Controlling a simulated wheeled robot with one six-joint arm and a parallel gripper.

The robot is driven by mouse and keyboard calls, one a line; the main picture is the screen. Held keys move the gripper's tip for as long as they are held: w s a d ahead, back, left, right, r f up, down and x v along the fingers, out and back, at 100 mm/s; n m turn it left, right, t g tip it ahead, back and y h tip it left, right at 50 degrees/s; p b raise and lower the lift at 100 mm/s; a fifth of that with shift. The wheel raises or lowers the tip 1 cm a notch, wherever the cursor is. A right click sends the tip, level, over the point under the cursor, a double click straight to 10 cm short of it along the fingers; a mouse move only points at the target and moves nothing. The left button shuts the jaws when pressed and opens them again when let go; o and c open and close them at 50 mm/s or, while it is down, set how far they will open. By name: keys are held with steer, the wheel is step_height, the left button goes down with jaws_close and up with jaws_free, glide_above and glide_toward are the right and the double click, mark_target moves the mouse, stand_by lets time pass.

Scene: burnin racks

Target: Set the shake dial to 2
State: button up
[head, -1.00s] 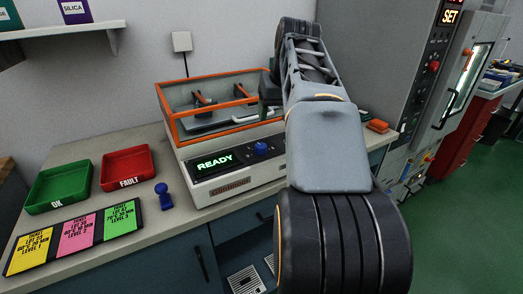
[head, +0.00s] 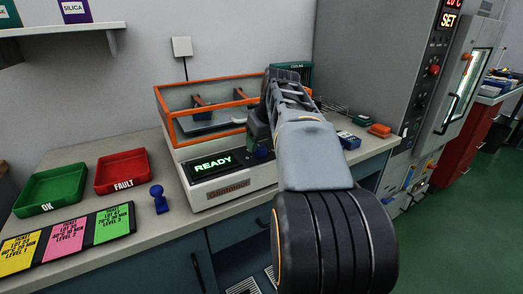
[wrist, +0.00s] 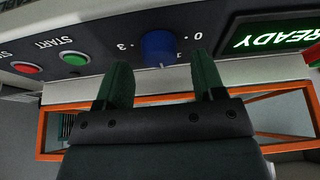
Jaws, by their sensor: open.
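The shake dial is a blue knob (wrist: 158,47) on the dark front panel of the shaker (head: 230,185). The wrist view shows the panel upside down, with "3" left of the knob and "0" right of it. A partly hidden mark, probably "1", shows just below right. I cannot clearly read the knob's setting. My gripper (wrist: 160,72) is open, its two green fingers apart, with the knob lined up between them and just beyond the tips. No contact is visible. In the head view the dial (head: 262,154) is partly covered by my gripper.
A lit READY display (head: 212,163) sits beside the dial. Green START (wrist: 75,58) and red (wrist: 27,69) buttons lie on its other side. The shaker's orange-framed clear enclosure (head: 205,138) stands behind. A blue peg-like object (head: 159,200) and red FAULT tray (head: 122,172) stand left.

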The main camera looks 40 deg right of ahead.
steer(key=shift+x, duration=0.95)
steer(key=c, duration=0.9)
steer(key=shift+r, duration=0.1)
steer(key=shift+a+m+h+p, duration=0.1)
steer(key=shift+m+h+p, duration=0.4)
steer(key=shift+m, duration=0.6)
steer(key=shift+m+g+h+p, duration=0.3)
steer(key=shift+m+h+p, duration=0.4)
steer(key=shift+m, duration=1.2)
